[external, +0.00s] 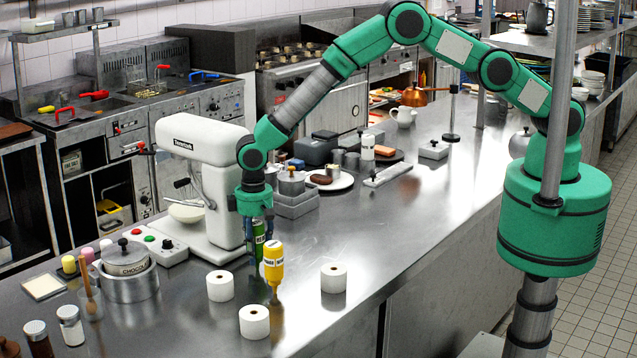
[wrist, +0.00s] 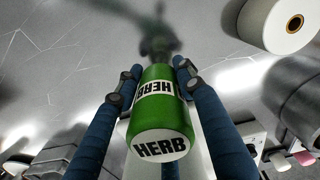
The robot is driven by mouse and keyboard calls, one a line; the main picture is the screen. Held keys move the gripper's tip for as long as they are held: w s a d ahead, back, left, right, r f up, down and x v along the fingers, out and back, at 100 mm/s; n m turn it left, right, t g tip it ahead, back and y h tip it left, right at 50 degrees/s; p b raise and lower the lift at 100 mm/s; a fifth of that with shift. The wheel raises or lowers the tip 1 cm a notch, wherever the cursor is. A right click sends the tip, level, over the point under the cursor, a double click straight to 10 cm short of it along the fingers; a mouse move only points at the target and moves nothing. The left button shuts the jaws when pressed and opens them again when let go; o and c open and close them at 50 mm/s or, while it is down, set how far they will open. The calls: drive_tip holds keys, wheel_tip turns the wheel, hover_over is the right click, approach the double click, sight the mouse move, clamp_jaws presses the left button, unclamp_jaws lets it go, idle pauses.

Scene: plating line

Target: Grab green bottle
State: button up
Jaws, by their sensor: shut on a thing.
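The green bottle (external: 259,238) is between the fingers of my gripper (external: 257,216), over the steel counter, just behind and left of the yellow bottle (external: 274,264). In the wrist view the green bottle (wrist: 162,125) shows a white "HERB" label and base, with its narrow neck pointing away. My gripper's blue fingers (wrist: 156,82) press on its two sides and are shut on it.
White paper rolls stand close by: one at left (external: 220,286), one in front (external: 254,322), one at right (external: 333,279). A white stand mixer (external: 205,170) is just left of my arm. A plate (external: 331,181) lies behind. The counter (external: 400,235) is clear to the right.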

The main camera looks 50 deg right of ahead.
sight(257, 238)
drive_tip(key=shift+r, duration=0.1)
drive_tip(key=shift+r+b, duration=0.3)
drive_tip(key=shift+r, duration=1.1)
drive_tip(key=shift+s+d+r, duration=0.1)
drive_tip(key=shift+r, duration=0.25)
drive_tip(key=s+d+r+b, duration=0.1)
drive_tip(key=s+d, duration=1)
drive_tip(key=shift+r+b, duration=0.2)
drive_tip(key=shift+b, duration=0.1)
drive_tip(key=shift+d, duration=0.15)
